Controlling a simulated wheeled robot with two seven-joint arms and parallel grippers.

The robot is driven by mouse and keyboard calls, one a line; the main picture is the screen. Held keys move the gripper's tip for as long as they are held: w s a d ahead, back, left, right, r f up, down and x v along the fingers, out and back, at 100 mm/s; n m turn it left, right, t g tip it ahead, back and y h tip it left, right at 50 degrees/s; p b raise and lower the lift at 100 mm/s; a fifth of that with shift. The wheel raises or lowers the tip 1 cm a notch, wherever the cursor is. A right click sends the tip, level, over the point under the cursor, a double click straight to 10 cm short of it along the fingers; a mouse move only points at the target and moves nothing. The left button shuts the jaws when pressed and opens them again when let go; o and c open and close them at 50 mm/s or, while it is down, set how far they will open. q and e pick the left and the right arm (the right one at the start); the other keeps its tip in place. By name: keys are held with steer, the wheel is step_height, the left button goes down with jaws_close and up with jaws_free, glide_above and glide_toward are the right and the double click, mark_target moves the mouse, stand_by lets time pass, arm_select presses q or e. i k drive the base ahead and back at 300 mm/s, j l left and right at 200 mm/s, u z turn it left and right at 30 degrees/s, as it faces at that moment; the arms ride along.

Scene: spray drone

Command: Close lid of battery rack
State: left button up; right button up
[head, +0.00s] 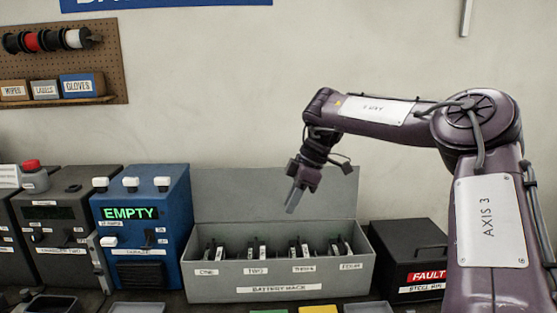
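The grey battery rack (280,282) stands on the bench in the middle, with labelled slots holding several dark batteries (255,248). Its lid (235,193) is open and stands upright at the back of the box. My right gripper (291,205) hangs in front of the lid, above the slots, pointing down and left. It appears empty and touches no battery. Its two fingers are too small and close together to tell whether it is open or shut. My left gripper is not in view.
A blue charger (150,215) reading EMPTY stands close to the rack's left. Dark charger units (62,225) stand farther left. A black box (408,250) with a red FAULT label is at the right, near my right arm. Trays line the front edge.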

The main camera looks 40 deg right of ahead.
mark_target(243, 194)
steer(key=i+l, duration=0.35)
steer(key=l, duration=0.15)
steer(key=i+l, duration=0.35)
steer(key=l, duration=0.15)
steer(key=i+l, duration=0.35)
steer(key=l, duration=0.1)
